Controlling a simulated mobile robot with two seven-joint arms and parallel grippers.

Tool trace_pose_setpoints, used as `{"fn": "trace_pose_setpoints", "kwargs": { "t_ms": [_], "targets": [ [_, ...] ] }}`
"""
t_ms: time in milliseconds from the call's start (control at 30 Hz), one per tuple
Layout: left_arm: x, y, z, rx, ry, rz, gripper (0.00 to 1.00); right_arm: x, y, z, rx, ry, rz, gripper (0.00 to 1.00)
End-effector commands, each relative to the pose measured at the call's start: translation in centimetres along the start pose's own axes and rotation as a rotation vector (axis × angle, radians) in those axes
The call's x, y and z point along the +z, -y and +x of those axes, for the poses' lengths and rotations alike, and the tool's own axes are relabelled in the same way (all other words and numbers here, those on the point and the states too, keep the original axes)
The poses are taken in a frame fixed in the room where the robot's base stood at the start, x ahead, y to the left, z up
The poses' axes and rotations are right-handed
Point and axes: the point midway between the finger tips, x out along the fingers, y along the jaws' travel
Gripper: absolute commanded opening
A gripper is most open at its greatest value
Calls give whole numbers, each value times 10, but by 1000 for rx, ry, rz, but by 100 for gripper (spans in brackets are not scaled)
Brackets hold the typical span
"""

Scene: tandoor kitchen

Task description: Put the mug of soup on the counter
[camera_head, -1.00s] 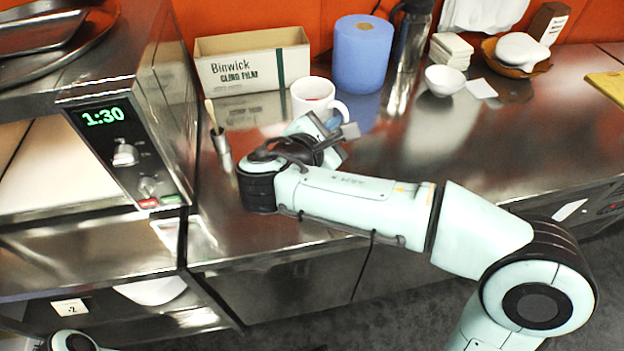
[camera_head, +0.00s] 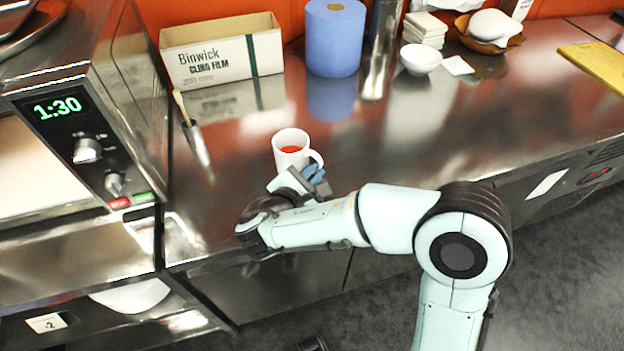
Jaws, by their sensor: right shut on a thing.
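A white mug (camera_head: 284,158) with red soup in it is upright, over the front middle part of the steel counter (camera_head: 400,130). My right gripper (camera_head: 311,175) is at the near right side of the mug, by its handle, and is shut on the mug. The fingers partly hide the mug's lower part. I cannot tell whether its base touches the counter or is a little above it. My left gripper is not in view.
A microwave (camera_head: 90,110) stands at the left. Behind the mug are a cling film box (camera_head: 222,52) and a blue paper roll (camera_head: 335,38). A small pot with a brush (camera_head: 196,144) stands to the left. A white bowl (camera_head: 420,59) is at the back. The counter's right middle is clear.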

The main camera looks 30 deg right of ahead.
Motion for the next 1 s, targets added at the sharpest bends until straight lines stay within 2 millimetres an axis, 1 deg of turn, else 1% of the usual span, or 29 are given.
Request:
{"fn": "trace_pose_setpoints", "kwargs": {
  "t_ms": [33,133,533,567,600,633,933,1000],
  "targets": [
    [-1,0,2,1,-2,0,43,-7,4,3,0,1,-1,0],
    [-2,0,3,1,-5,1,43,-12,8,6,1,2,2,0],
    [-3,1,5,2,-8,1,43,-16,10,7,2,2,4,0],
    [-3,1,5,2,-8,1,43,-16,11,7,0,0,1,21],
    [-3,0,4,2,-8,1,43,-16,11,7,0,0,1,34],
    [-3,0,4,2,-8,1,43,-16,11,7,0,0,1,37],
    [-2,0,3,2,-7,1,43,-14,10,6,0,0,1,37],
    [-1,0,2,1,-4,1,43,-13,8,3,1,-1,1,37]
  ]
}}
